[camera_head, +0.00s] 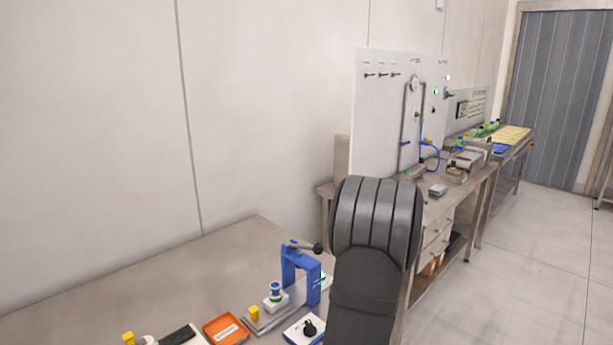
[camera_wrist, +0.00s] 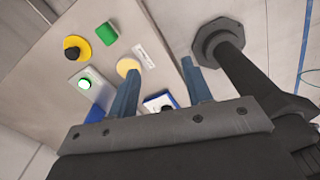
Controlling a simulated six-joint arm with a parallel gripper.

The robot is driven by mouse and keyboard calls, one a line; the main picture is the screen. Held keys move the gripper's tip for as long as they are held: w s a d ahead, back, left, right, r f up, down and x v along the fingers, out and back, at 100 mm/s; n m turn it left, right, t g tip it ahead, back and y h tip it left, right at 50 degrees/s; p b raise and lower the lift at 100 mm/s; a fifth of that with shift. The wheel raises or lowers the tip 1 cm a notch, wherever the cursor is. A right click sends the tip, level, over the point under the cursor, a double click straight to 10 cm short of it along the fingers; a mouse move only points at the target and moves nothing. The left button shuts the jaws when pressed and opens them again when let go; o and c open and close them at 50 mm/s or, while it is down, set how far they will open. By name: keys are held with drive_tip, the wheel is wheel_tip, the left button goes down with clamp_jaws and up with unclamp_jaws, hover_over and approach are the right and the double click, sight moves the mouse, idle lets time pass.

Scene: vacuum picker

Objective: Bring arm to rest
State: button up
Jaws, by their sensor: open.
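In the wrist view my gripper (camera_wrist: 158,85) shows as two blue-grey fingers set well apart on a dark mount. The gripper is open, and no object shows between the fingertips except a pale yellow disc (camera_wrist: 128,66) on the panel behind them. In the head view my dark arm link rises in front of the workbench (camera_head: 200,272). My gripper is not visible in the head view.
A blue press (camera_head: 300,270) with a black-knobbed lever stands on the near bench, beside an orange tray (camera_head: 225,330) and a white-blue box (camera_head: 304,329). A further bench with a white panel (camera_head: 385,120) stands behind my arm. The floor at right is clear.

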drive_tip(key=w+a+f, duration=0.1)
drive_tip(key=a+f, duration=0.1)
drive_tip(key=a, duration=0.1)
drive_tip(key=w+a+f, duration=0.3)
drive_tip(key=a+f, duration=0.1)
drive_tip(key=a, duration=0.1)
drive_tip(key=shift+w+a+f, duration=0.15)
drive_tip(key=shift+a+f, duration=0.05)
drive_tip(key=shift+a, duration=0.1)
drive_tip(key=shift+w+a+f, duration=0.15)
drive_tip(key=shift+a+f, duration=0.05)
drive_tip(key=shift+f, duration=0.2)
drive_tip(key=shift+w+a+f, duration=0.15)
drive_tip(key=shift+f, duration=0.25)
